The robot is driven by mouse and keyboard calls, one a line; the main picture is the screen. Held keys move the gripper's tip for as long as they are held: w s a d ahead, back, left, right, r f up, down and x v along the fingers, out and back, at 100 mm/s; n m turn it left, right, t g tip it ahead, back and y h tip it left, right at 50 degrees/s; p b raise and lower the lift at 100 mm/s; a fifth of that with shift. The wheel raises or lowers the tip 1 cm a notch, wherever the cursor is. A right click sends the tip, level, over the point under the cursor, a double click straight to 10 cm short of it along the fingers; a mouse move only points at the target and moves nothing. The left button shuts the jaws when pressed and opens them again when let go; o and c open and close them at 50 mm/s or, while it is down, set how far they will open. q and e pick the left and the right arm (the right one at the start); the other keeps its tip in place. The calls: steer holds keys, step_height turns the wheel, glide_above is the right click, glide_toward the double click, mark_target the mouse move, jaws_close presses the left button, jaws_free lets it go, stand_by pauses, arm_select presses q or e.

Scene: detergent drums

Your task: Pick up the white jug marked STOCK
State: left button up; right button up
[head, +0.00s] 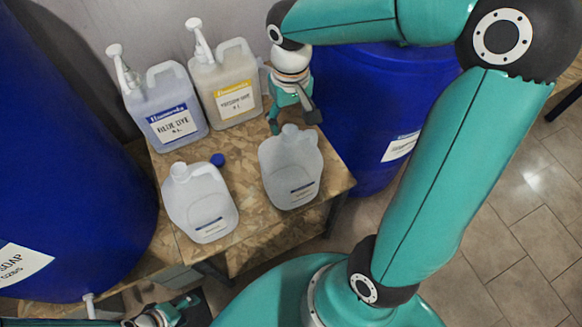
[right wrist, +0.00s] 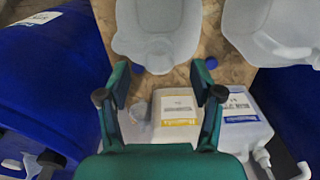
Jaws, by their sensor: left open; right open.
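Two white translucent jugs stand upright on the table in the head view, one front left (head: 205,215) and one to its right (head: 290,172). Each has a small label low on its front, too small to read, so I cannot tell which is marked STOCK. My right gripper (head: 293,118) is open and empty, just behind the right-hand jug's neck. In the right wrist view, that jug (right wrist: 158,35) lies ahead between the open fingers (right wrist: 160,90), and the other jug (right wrist: 278,28) is at the upper right. My left gripper (head: 168,314) is open at the bottom edge, partly cut off.
Two pump jugs, one blue-labelled (head: 168,105) and one yellow-labelled (head: 226,85), stand at the table's back left. A blue cap (head: 217,159) lies between the white jugs. Large blue drums stand left (head: 70,170) and right (head: 375,110) of the wooden table (head: 240,215).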

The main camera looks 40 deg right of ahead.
mark_target(290, 133)
steer(key=shift+w+d+f, duration=0.15)
steer(key=shift+f, duration=2.45)
jaws_close()
